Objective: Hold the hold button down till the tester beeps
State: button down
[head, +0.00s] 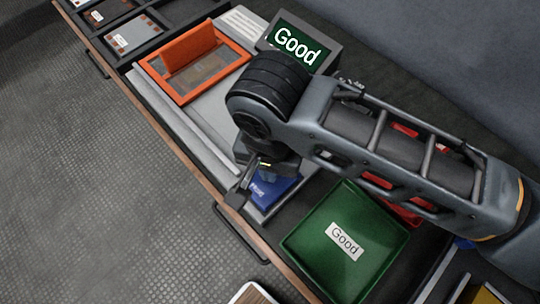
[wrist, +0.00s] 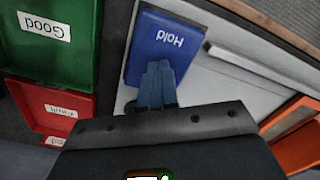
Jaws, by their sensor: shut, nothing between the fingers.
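The blue hold button (head: 273,191) is a flat plate labelled "Hold" on the grey tester (head: 185,125). The button also shows in the wrist view (wrist: 165,42), partly covered by my gripper (wrist: 157,70). My gripper's fingers are together and empty, with their tips over the button's near part. I cannot tell whether they touch it or whether it is pressed in. The tester's screen (head: 296,45) reads "Good" in white on dark green.
An orange frame with a raised lid (head: 188,45) sits on the tester. A green tray labelled "Good" (head: 310,244) lies beside the tester, with a red tray (wrist: 50,100) next to it. Dark compartments (head: 140,22) are at the upper left. The bench's wooden edge (head: 187,158) borders the floor.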

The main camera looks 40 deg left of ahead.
notch_tip(320, 180, up, 4)
jog(key=p, duration=0.3)
jog(key=shift+f, duration=0.15)
jog(key=shift+r, duration=1.2)
